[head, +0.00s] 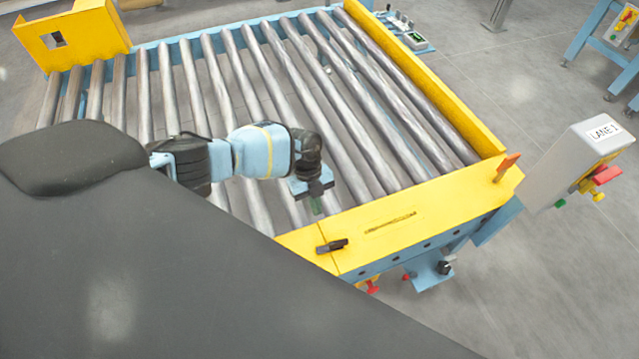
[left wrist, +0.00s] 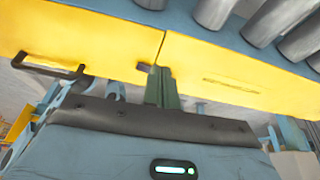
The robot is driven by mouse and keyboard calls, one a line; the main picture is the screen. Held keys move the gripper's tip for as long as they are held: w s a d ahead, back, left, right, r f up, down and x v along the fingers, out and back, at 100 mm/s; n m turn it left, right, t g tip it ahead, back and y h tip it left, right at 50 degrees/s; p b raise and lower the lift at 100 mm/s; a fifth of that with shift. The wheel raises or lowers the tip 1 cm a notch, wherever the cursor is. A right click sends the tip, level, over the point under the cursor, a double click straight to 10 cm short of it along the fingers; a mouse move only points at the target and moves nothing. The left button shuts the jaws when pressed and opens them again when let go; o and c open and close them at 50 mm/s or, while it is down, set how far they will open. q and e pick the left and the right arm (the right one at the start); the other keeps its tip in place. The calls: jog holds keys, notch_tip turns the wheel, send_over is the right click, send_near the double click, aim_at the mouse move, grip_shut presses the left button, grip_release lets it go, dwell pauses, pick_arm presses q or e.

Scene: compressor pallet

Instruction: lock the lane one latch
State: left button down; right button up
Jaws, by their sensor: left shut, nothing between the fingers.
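The lane one latch looks to be the small black handle (head: 332,246) lying flat across the seam of the yellow end plate (head: 385,232). In the left wrist view, a short piece of the black latch (left wrist: 145,68) shows at the seam, partly hidden behind my fingers. My left gripper (head: 317,207) is above the rollers, a little behind the latch in the head view. Its green fingers (left wrist: 160,88) are shut and empty, with the tips close to the latch; I cannot tell whether they touch it. My right gripper is not in view.
A grey control box labelled LANE 1 (head: 598,134) stands to the right. An orange tab (head: 507,166) sticks up at the plate's right corner. Metal rollers (head: 345,120) fill the bed behind the plate. A dark bar handle (left wrist: 48,68) shows on the yellow front in the left wrist view.

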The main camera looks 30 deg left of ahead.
pick_arm(q)
jog(key=v, duration=0.3)
jog(key=shift+w+r, duration=0.25)
jog(key=shift+r, duration=0.05)
